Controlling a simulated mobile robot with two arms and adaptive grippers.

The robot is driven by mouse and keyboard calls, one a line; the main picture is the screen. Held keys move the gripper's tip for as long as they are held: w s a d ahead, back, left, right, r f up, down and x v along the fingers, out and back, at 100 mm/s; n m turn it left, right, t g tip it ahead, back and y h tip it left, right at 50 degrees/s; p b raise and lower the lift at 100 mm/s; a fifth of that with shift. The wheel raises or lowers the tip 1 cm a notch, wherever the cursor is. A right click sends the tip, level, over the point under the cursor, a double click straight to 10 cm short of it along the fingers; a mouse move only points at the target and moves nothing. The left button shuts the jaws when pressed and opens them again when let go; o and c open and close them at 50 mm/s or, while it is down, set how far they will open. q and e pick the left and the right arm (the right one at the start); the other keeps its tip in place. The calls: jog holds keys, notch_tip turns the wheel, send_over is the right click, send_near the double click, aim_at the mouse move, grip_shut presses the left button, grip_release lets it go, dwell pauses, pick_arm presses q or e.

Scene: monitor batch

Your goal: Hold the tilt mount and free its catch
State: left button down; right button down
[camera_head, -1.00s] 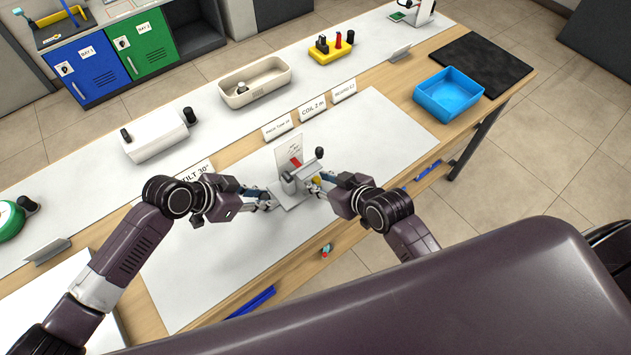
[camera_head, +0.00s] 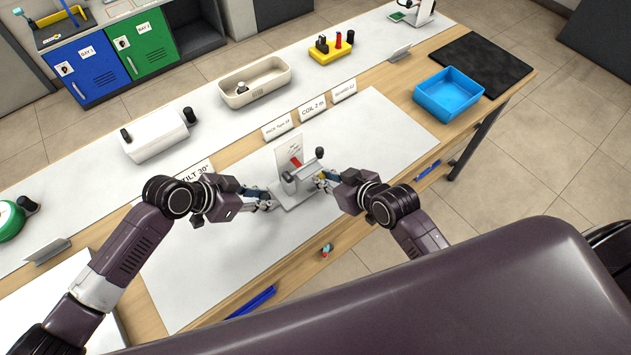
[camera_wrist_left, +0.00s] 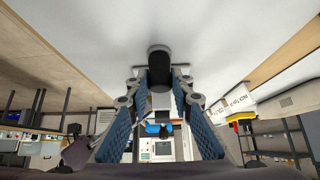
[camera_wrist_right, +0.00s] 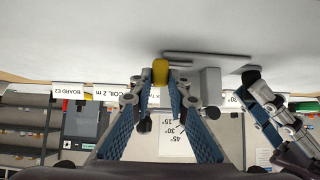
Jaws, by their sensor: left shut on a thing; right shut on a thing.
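The grey tilt mount (camera_head: 296,197) stands on the white mat in the head view. A pale upright plate (camera_head: 286,150) with a red part rises behind it, and a black knob (camera_head: 319,152) tops it. My left gripper (camera_head: 269,204) is at its left side, shut on a black grip (camera_wrist_left: 159,62) seen between the fingers in the left wrist view. My right gripper (camera_head: 323,182) is at its right side, shut on the yellow catch (camera_wrist_right: 160,72). In the right wrist view the catch sits beside the grey post (camera_wrist_right: 210,84); whether they join is hidden.
A "TILT 30°" card (camera_head: 194,173) stands left of the mount, with more label cards (camera_head: 312,107) behind. A white case (camera_head: 155,135), cream tray (camera_head: 254,98), yellow holder (camera_head: 331,54) and blue bin (camera_head: 447,95) stand farther back. The mat (camera_head: 385,135) right of the mount is clear.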

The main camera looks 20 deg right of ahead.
jog(key=shift+w+d, duration=0.15)
jog(key=shift+d, duration=0.4)
jog(key=c, duration=1.8)
grip_release()
jog(key=shift+o, duration=0.2)
jog(key=v, duration=1.2)
